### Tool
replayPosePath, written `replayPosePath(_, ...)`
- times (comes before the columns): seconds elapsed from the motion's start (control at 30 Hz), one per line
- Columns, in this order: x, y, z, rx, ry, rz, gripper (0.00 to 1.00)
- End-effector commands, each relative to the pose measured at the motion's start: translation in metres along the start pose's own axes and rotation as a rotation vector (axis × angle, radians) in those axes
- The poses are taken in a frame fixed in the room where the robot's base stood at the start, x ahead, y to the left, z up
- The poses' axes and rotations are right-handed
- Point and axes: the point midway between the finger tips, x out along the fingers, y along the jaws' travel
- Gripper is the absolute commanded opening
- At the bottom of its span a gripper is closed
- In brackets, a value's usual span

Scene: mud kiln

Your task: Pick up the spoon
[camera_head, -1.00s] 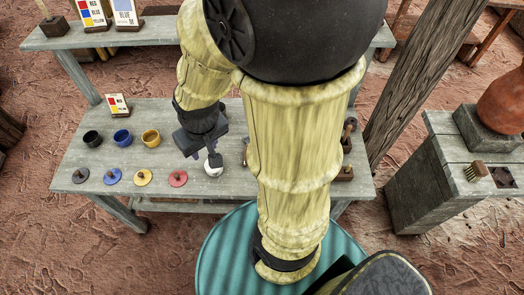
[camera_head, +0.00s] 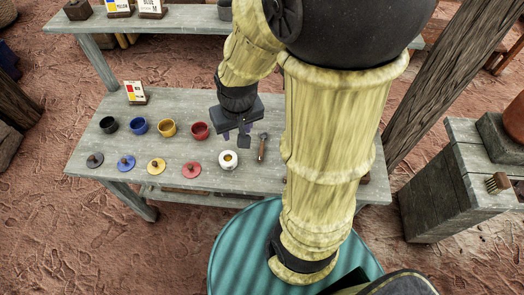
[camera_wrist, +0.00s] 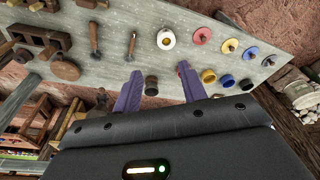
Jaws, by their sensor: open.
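The likely spoon (camera_head: 262,147) lies on the grey work table, right of a white round pot or lid (camera_head: 228,160). It has a brown handle and a small grey rounded end pointing to the back. In the wrist view the slim tool (camera_wrist: 131,45) beside the white piece seems to be the same one; its exact shape is hard to tell. My gripper (camera_head: 238,136) is open and empty above the table, left of and slightly behind the spoon. In the wrist view my gripper's purple fingers (camera_wrist: 158,82) stand apart, with a small dark cup (camera_wrist: 151,85) seen between them.
Black, blue, yellow and red cups (camera_head: 168,128) stand in a row left of my gripper, with matching lids (camera_head: 156,166) in front. Another wooden-handled tool (camera_wrist: 95,38) lies beside the spoon. A sign (camera_head: 135,92) stands at the back left. A wooden post (camera_head: 440,75) rises at right.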

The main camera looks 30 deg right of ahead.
Motion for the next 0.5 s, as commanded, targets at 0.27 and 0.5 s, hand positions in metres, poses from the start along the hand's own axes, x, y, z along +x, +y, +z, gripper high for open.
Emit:
replayPosePath(0.27, 0.097, 0.053, -0.053, 0.268, -0.095, 0.034, 0.42)
replayPosePath(0.5, 0.165, 0.11, -0.086, 0.502, -0.175, 0.058, 0.42)
